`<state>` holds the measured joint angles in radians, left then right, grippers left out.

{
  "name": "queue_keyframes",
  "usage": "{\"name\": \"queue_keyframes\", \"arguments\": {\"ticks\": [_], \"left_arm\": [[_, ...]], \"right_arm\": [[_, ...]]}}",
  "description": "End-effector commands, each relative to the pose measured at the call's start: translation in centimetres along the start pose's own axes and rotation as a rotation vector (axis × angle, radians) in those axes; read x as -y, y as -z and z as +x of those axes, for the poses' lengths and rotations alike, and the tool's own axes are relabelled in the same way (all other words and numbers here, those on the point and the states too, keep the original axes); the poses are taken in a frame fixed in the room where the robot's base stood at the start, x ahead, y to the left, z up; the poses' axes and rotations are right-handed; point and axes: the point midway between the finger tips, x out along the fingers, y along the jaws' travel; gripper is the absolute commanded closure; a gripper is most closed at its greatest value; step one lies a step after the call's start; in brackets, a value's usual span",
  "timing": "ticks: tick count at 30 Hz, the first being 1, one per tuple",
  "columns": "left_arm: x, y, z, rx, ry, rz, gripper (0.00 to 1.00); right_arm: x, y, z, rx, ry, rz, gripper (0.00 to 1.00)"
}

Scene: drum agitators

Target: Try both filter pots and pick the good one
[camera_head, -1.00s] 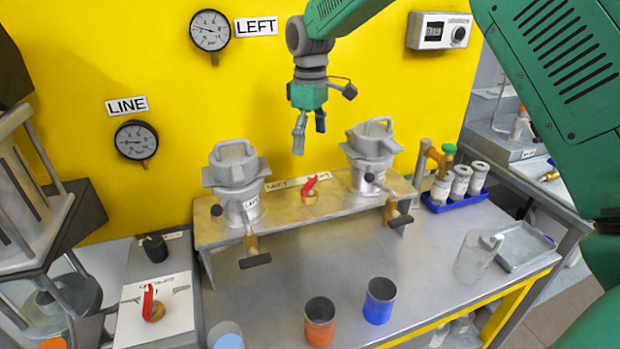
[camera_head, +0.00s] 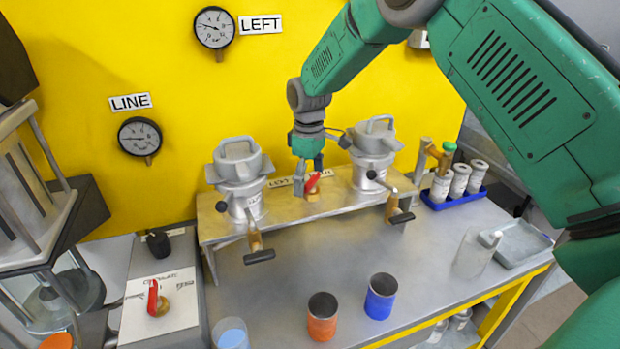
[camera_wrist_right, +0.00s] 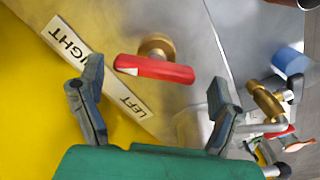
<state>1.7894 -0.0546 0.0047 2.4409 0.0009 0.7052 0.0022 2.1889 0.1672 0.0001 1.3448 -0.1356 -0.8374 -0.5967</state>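The left filter pot (camera_head: 240,178) and the right filter pot (camera_head: 372,152) stand on a raised metal shelf, lidded, each with a brass tap below. Between them is a red-handled valve (camera_head: 312,184) by a LEFT/RIGHT label. My right gripper (camera_head: 308,186) is right at this valve. In the right wrist view the gripper (camera_wrist_right: 155,95) has its fingers spread, with the red handle (camera_wrist_right: 153,69) ahead between them; contact cannot be told. The LEFT gauge (camera_head: 214,28) and LINE gauge (camera_head: 140,137) hang on the yellow wall. My left gripper is not visible.
An orange cup (camera_head: 322,318) and a blue cup (camera_head: 380,297) stand on the bench front. A clear beaker (camera_head: 474,254), a tray (camera_head: 522,246) and a blue rack (camera_head: 455,196) of canisters are at right. Another red-handled valve (camera_head: 154,298) sits at lower left.

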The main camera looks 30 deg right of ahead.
Motion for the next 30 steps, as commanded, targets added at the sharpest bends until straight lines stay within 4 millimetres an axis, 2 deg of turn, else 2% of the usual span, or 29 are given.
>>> {"name": "queue_keyframes", "arguments": {"ticks": [1, 3, 4, 23, 30], "left_arm": [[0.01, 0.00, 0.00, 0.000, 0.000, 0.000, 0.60], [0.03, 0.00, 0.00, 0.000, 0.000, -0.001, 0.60], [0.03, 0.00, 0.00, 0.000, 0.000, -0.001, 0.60], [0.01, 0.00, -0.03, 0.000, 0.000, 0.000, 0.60], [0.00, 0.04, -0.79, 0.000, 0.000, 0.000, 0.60]], "right_arm": [[-0.14, -0.10, 0.06, -0.001, 0.002, 0.001, 0.35], [-0.30, -0.23, 0.16, -0.002, 0.005, 0.001, 0.59], [-0.31, -0.26, 0.19, -0.002, 0.007, 0.001, 0.65], [-0.26, -0.67, 0.60, 0.010, 0.012, -0.002, 0.64], [-0.24, -0.73, 0.51, 0.011, 0.014, -0.065, 0.64]]}}
